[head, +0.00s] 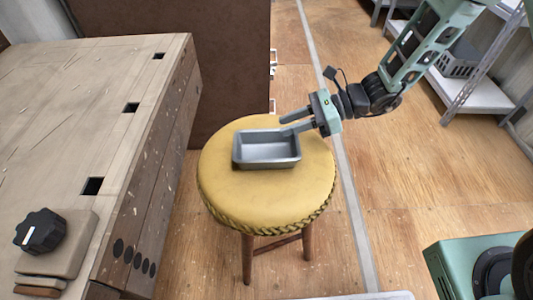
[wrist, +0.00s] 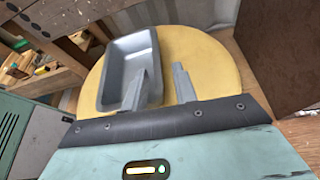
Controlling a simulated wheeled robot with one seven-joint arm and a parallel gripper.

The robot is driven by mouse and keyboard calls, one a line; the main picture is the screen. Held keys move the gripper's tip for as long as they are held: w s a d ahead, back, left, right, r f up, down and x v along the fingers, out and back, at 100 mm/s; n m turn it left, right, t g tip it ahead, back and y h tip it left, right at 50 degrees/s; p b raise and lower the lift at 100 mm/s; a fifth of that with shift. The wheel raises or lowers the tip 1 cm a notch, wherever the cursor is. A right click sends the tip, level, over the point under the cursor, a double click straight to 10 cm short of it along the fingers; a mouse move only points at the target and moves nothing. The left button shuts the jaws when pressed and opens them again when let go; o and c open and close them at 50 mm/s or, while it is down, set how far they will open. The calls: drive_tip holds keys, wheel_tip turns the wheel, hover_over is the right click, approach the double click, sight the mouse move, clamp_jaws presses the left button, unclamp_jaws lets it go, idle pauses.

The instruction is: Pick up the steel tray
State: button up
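The steel tray (head: 266,162) is a grey, rectangular, open-topped pan. It sits upright and empty on the round yellow seat of a stool (head: 235,192). My gripper (head: 287,124) reaches in from the right, at the tray's back right corner. In the wrist view, the tray (wrist: 122,62) lies left of centre on the seat. My gripper's fingers (wrist: 162,70) are apart, with one over the tray's inside and the other outside its near wall. Part of the tray is hidden behind the left finger. I cannot tell whether either finger touches it.
A wooden workbench (head: 85,90) with square holes stands on the left, with a black knob (head: 40,231) on a block at its front. A brown panel (head: 222,60) stands behind the stool. A shelf with a grey crate (head: 459,60) is at the back right.

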sight(270, 133)
drive_tip(key=x, duration=0.2)
drive_tip(key=s+b+x, duration=0.1)
drive_tip(key=x, duration=0.1)
drive_tip(key=shift+f, duration=0.15)
drive_tip(key=shift+a+f+b, duration=0.15)
drive_tip(key=shift+a+b, duration=0.2)
drive_tip(key=shift+a, duration=0.3)
clamp_jaws()
